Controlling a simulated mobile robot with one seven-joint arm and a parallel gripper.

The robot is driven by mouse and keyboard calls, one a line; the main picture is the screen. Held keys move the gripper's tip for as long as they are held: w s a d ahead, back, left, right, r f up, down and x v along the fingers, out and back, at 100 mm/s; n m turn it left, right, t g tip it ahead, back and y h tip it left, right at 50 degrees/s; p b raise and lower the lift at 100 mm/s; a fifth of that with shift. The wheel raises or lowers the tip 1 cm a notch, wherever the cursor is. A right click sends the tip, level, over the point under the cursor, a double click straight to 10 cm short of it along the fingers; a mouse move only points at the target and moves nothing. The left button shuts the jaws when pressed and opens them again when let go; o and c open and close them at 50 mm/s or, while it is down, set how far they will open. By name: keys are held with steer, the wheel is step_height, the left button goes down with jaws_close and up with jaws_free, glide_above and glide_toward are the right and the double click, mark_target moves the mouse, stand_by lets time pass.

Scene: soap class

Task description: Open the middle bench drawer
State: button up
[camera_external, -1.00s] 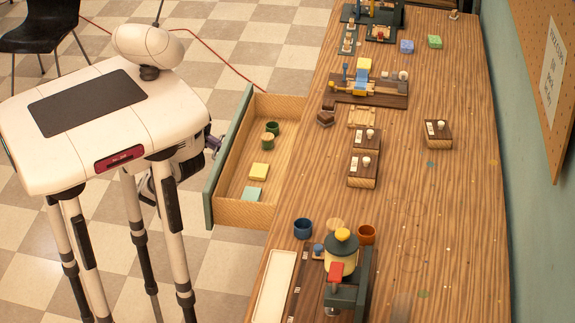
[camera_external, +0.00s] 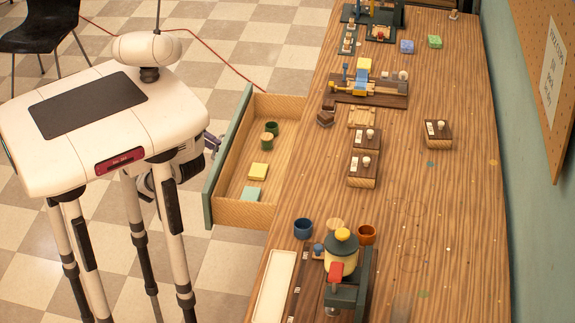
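A bench drawer (camera_external: 238,214) with a green front (camera_external: 228,158) stands pulled out from the left side of the wooden bench (camera_external: 440,215). My gripper (camera_external: 212,141) is partly visible at the outer side of the drawer front, mostly hidden behind my body. I cannot tell whether its fingers are open or touch the drawer.
On the bench top stand wooden blocks (camera_external: 363,170), a blue cup (camera_external: 303,229), an orange cup (camera_external: 367,235), a press-like device (camera_external: 342,262) and a long white tray (camera_external: 272,287). A black chair (camera_external: 38,28) is at the top left.

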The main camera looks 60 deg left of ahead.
steer(key=b+v, duration=0.4)
steer(key=v, duration=0.8)
stand_by(0.6)
steer(key=shift+p+x, duration=2.35)
steer(key=shift+x, duration=4.25)
steer(key=b+v, duration=0.4)
steer(key=v, duration=0.7)
steer(key=shift+a, duration=0.35)
steer(key=shift+s, duration=0.1)
